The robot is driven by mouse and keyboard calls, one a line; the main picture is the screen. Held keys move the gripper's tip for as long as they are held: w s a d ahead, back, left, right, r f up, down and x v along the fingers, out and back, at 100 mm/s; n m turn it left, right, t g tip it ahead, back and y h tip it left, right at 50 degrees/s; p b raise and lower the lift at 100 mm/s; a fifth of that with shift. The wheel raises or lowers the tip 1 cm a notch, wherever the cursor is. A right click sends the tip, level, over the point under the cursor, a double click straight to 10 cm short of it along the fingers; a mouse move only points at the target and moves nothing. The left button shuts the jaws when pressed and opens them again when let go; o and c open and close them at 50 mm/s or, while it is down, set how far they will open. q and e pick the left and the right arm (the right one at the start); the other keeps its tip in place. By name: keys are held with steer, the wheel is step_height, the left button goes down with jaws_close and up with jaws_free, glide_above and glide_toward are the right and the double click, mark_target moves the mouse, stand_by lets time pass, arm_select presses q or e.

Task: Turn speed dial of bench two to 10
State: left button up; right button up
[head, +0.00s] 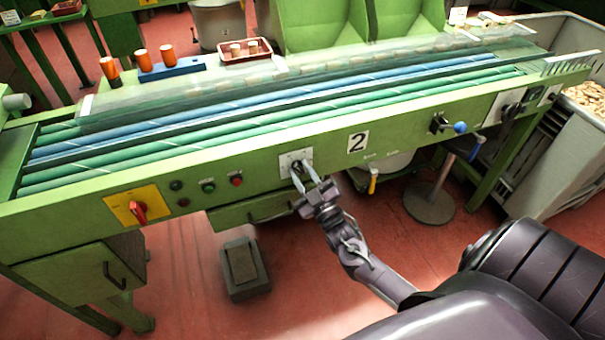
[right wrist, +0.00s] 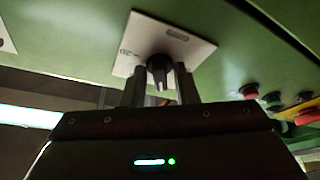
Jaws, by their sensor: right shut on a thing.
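The speed dial is a black knob (right wrist: 159,70) on a white scale plate (right wrist: 180,40), fixed to the green front panel of the bench. My right gripper (head: 304,174) reaches up to the dial from below. In the right wrist view its two fingers (right wrist: 159,85) stand on either side of the knob, shut on it. A "20" is legible on the plate; the dial's exact setting is too small to read. My left gripper is not in view.
Left of the dial are small red and green buttons (head: 208,187) and a red switch on a yellow plate (head: 138,209). A blue-knobbed lever (head: 459,127) is to the right. A drawer (head: 255,211) hangs below the panel, near my right arm.

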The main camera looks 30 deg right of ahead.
stand_by(0.3)
steer(key=o, duration=0.7)
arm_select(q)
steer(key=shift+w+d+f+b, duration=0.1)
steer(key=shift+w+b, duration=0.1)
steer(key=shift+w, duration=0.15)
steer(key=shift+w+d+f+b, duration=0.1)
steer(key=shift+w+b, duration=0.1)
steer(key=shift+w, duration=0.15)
arm_select(e)
steer(key=v, duration=0.7)
steer(key=shift+s+f, duration=0.15)
steer(key=shift+s, duration=0.25)
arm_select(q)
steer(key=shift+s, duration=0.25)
